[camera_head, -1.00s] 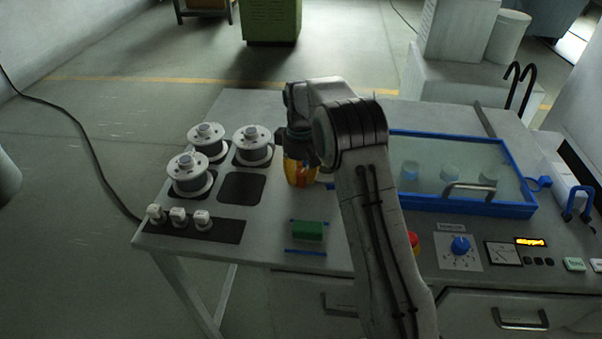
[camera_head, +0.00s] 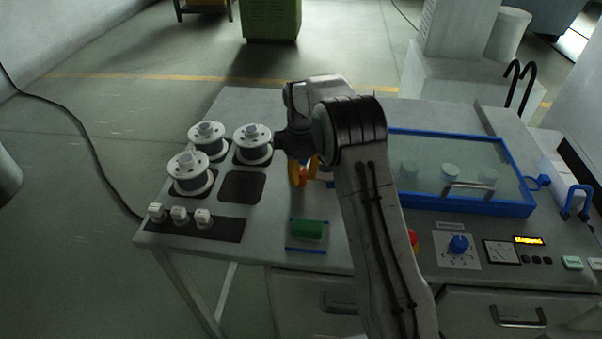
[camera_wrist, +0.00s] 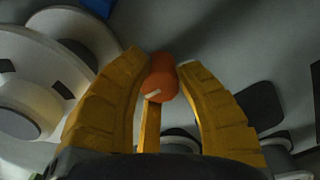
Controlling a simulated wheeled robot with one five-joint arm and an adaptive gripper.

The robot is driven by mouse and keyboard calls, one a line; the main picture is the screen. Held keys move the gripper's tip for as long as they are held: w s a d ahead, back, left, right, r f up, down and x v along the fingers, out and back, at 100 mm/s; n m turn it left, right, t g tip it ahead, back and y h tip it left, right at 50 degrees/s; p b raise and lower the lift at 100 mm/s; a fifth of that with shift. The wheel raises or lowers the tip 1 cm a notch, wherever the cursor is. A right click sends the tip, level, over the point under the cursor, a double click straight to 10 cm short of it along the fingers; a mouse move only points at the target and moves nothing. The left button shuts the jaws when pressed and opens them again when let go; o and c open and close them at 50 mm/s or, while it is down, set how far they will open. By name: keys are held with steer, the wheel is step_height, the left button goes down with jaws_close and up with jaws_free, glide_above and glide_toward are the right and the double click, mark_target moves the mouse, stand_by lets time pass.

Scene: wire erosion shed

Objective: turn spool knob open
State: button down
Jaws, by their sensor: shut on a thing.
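The spool knob (camera_wrist: 161,77) is orange-red with a small white mark, and it sits between my yellow fingertips in the wrist view. It also shows in the head view (camera_head: 299,176), right of the spools and partly hidden by the fingers. My gripper (camera_wrist: 165,64) is shut on the knob, one finger on each side. In the head view my gripper (camera_head: 303,168) hangs low over the bench under my arm. What lies beneath the knob is hidden.
White-flanged spools (camera_head: 188,174) stand on the bench's left, close to my wrist. Small white knobs (camera_head: 179,215) line the front left. A green block (camera_head: 307,229) lies in front of my gripper. A blue-framed clear cover (camera_head: 465,208) is right of my arm.

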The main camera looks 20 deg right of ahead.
steer(key=shift+f, duration=0.15)
steer(key=c, duration=0.9)
jaws_free()
steer(key=shift+o, duration=0.2)
